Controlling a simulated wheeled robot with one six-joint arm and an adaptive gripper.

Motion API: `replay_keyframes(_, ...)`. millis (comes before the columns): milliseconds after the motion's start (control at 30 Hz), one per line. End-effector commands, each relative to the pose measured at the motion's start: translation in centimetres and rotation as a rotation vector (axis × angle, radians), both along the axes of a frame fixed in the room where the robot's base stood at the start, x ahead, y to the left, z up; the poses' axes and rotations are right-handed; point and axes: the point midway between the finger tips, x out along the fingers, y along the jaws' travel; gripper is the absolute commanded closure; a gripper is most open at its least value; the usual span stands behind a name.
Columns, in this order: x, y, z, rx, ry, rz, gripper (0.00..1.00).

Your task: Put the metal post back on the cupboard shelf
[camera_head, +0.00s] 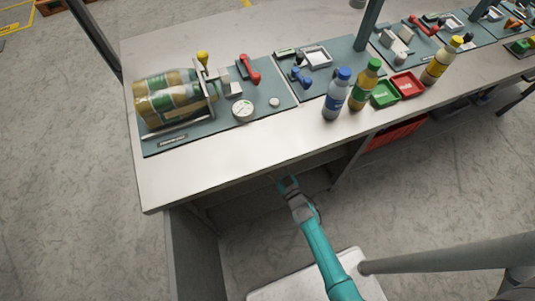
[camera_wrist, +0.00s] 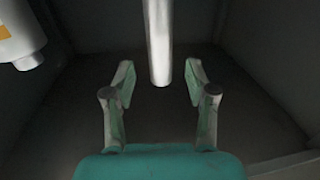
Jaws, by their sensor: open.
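The metal post (camera_wrist: 159,40) is a plain, shiny grey cylinder in the upper middle of the wrist view. Its near end shows just above the dark shelf surface (camera_wrist: 160,120), and its other end is cut off by the top edge. My gripper (camera_wrist: 160,70) is open, with one finger on each side of the post and a clear gap to both. I cannot tell whether the post rests on the shelf. In the head view my gripper (camera_head: 284,180) reaches under the front edge of the worktop into the cupboard (camera_head: 195,245); the post is hidden there.
A white cylinder with an orange label (camera_wrist: 20,35) is at the upper left of the wrist view. Dark cupboard walls enclose the space. Above, the worktop (camera_head: 230,155) carries bottles (camera_head: 337,93), trays and fixtures. A red crate (camera_head: 395,132) is under the worktop to the right.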

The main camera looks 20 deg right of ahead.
Motion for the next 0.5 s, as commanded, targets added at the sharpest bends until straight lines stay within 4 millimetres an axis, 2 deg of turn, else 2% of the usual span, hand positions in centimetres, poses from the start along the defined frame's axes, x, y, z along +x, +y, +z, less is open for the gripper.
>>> replay_keyframes(33,-1.1,-0.2,0.0,0.0,0.001,-0.001,0.44)
replay_keyframes(200,-3.8,-0.5,0.0,-0.001,0.001,-0.001,0.44)
replay_keyframes(300,-4.9,-0.7,0.0,0.0,0.0,-0.001,0.44)
replay_keyframes(500,-5.7,-0.8,0.0,-0.001,0.0,0.0,0.44)
